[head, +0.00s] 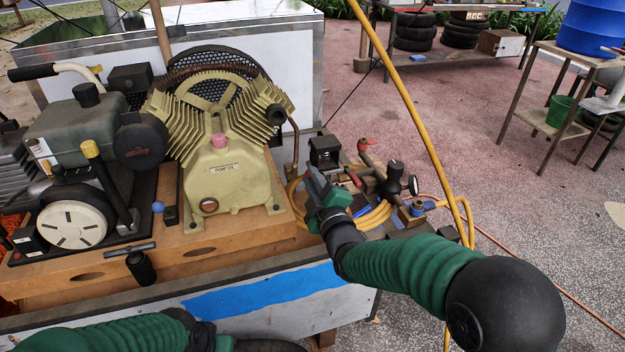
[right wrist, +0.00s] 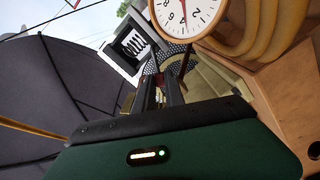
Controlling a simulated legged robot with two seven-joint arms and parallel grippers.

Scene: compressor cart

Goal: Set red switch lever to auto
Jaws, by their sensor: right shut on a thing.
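The black switch box (head: 323,150) stands behind the hose coil, right of the compressor pump. In the right wrist view it is the dark box with a white striped label (right wrist: 130,45). My right gripper (head: 317,178) reaches in from the lower right, just below the box. In the right wrist view its dark fingers (right wrist: 165,92) are close together beside the box. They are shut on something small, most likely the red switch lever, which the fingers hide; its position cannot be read. My left arm shows at the bottom left, its fingers out of frame.
A pale yellow compressor pump (head: 225,165) is left of my right gripper. A red valve handle (head: 364,145), a gauge (head: 413,185) and a yellow hose (head: 372,218) crowd the right side. A white dial gauge (right wrist: 188,12) is close to the fingers.

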